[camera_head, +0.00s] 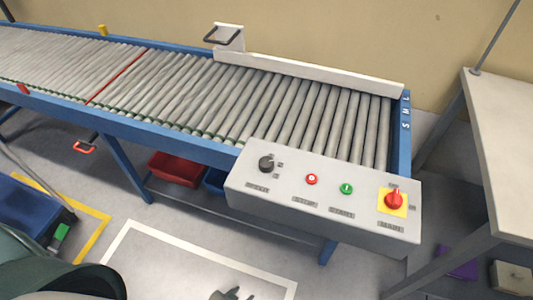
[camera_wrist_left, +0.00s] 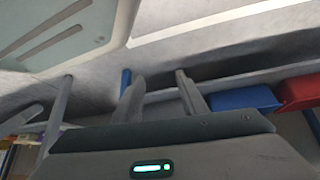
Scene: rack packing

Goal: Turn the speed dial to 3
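The speed dial (camera_head: 266,164) is a black knob at the left end of the grey control panel (camera_head: 310,218) in the head view. Small number tags sit around it and a label lies below it. Its pointer setting is too small to read. My left gripper (camera_head: 231,294) shows at the bottom edge of the head view, low over the floor and well below the panel, touching nothing. In the left wrist view its two fingers (camera_wrist_left: 158,90) stand apart with nothing between them. The dial is not visible in that view. My right gripper is not in view.
The panel also carries a red stop button (camera_head: 311,179), a green start button (camera_head: 346,188) and a red main switch (camera_head: 394,200) on yellow. The roller conveyor (camera_head: 190,85) runs behind. A red bin (camera_head: 177,169) is below; a table (camera_head: 505,130) stands right.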

